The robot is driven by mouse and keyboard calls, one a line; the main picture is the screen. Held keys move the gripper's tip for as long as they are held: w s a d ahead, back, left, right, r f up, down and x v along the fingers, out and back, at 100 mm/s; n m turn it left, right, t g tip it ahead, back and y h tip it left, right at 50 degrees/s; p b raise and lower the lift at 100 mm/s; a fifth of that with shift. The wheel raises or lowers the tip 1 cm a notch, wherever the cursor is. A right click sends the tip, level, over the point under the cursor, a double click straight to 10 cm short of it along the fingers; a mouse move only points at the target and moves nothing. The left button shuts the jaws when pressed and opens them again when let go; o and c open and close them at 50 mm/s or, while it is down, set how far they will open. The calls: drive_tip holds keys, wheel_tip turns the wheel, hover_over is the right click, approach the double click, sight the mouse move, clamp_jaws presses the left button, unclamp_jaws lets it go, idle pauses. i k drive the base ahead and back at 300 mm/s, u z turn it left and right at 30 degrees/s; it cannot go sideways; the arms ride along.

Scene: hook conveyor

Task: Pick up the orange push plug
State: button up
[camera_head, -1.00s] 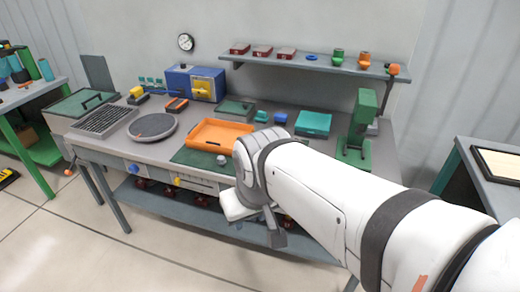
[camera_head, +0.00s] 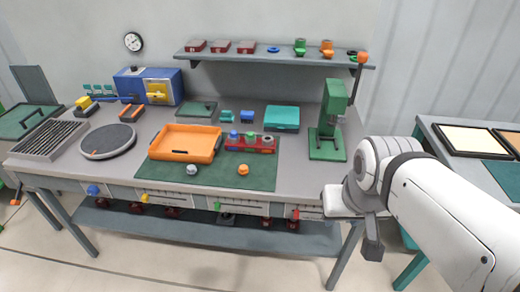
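A small round orange piece (camera_head: 243,169), which looks like the orange push plug, sits on the green mat (camera_head: 215,176) near the front of the workbench. A grey round piece (camera_head: 191,169) is on the mat to its left. Behind the orange piece, a red holder (camera_head: 236,149) bears small blue, green and orange-red pieces. My gripper (camera_head: 358,218) is at the bench's front right, well to the right of the orange piece and apart from it. A white part and a dark finger-like part show; whether it is open or shut is unclear. I see nothing held in it.
An orange tray (camera_head: 185,154) lies left of the red holder. A green press (camera_head: 327,120) stands at the back right of the bench. A shelf (camera_head: 275,59) with several small parts hangs above. The mat in front of the orange piece is clear.

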sight(243, 170)
drive_tip(key=u, duration=0.05)
drive_tip(key=i, duration=1)
drive_tip(key=z, duration=0.05)
